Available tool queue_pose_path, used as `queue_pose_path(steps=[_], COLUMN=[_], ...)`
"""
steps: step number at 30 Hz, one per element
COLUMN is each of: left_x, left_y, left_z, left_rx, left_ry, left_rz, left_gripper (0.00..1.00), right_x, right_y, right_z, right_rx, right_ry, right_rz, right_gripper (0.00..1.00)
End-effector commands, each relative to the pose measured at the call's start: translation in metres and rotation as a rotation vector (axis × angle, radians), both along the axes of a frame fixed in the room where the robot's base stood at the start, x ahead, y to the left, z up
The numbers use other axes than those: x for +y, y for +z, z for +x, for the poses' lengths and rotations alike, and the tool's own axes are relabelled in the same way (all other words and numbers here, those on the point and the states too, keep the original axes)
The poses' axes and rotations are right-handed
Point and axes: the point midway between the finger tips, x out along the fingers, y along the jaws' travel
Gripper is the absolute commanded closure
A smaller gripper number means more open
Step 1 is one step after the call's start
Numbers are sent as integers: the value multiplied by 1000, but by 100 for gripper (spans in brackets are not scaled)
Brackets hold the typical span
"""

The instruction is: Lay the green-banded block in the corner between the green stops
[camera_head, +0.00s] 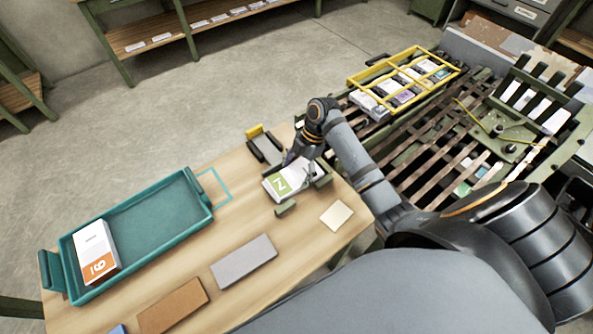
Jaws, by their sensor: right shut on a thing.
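The green-banded block (277,184) is white with a light green label bearing a white letter. It lies or hovers low over the wooden table, beside the green stops; I cannot tell whether it touches the surface. One green stop (286,209) shows at its near side and another (322,178) to its right. My right gripper (292,163) is shut on the block's far end, and the wrist hides part of that corner. My left gripper is not in view.
A teal tray (143,225) at the left holds an orange-banded white block (95,251). Grey (243,261), brown (172,306) and cream (337,214) flat pieces lie on the table. A yellow-framed rack (405,82) stands beyond, over slatted rollers. A teal outline (214,188) beside the tray is empty.

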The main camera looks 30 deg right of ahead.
Motion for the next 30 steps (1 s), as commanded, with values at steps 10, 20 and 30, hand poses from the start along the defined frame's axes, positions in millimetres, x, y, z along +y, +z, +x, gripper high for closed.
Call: queue_pose_path(steps=[10,20,30], left_x=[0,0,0], left_y=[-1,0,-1], left_z=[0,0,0], left_rx=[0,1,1], left_ry=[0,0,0], left_rz=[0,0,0], left_gripper=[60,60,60], right_x=[0,-5,-35], right_y=[-2,10,83], right_z=[0,1,6], right_rx=[0,-4,-3], right_ry=[0,0,-1], right_rz=[0,-3,-3], right_gripper=[11,11,11])
